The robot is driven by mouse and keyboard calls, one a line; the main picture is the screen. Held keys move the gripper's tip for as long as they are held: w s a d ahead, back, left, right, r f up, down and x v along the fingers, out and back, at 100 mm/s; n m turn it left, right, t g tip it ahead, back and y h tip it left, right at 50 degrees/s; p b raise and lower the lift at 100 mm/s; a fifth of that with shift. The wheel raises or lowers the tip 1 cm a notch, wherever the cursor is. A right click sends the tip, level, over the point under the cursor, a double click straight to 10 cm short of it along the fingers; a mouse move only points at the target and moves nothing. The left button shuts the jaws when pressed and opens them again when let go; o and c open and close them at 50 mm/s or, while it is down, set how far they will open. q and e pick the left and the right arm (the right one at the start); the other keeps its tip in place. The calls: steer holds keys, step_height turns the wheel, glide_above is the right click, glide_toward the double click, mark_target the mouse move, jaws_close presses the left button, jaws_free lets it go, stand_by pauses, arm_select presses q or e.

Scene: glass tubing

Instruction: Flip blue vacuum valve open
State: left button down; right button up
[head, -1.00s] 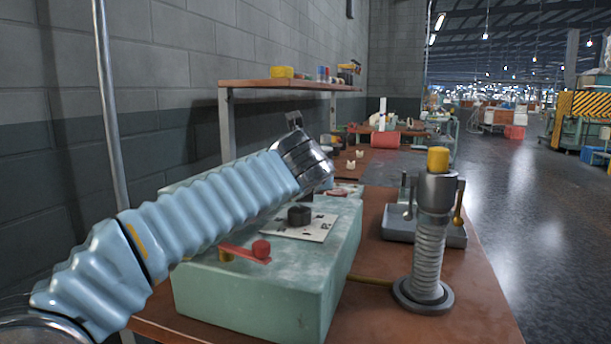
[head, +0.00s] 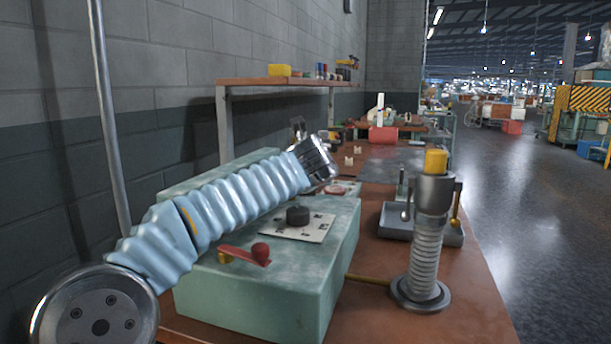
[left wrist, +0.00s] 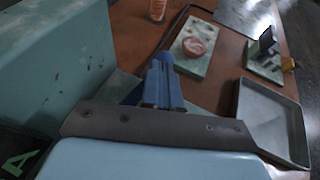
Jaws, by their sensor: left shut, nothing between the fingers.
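My left arm reaches from the lower left over the green box (head: 265,300) in the head view. Its metal wrist is above the box's far end, and the fingers are hidden there. In the left wrist view my left gripper (left wrist: 164,68) shows narrow blue-grey fingers, shut and empty, over the bench. I cannot make out a separate blue valve in either view. A pink-red round part (left wrist: 196,46) on a pale green plate is beyond the fingertips. My right gripper is not in view.
A dark round knob (head: 298,215) sits on a white plate on the box. A ribbed grey stand with a yellow top (head: 436,160) is at the right. A grey tray (left wrist: 268,118) lies right of the fingers. A wall and shelf (head: 285,82) are behind.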

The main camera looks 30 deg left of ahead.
arm_select(q)
steer(key=shift+w+r, duration=0.1)
steer(key=shift+r, duration=0.05)
steer(key=shift+a, duration=0.3)
steer(key=shift+d, duration=0.15)
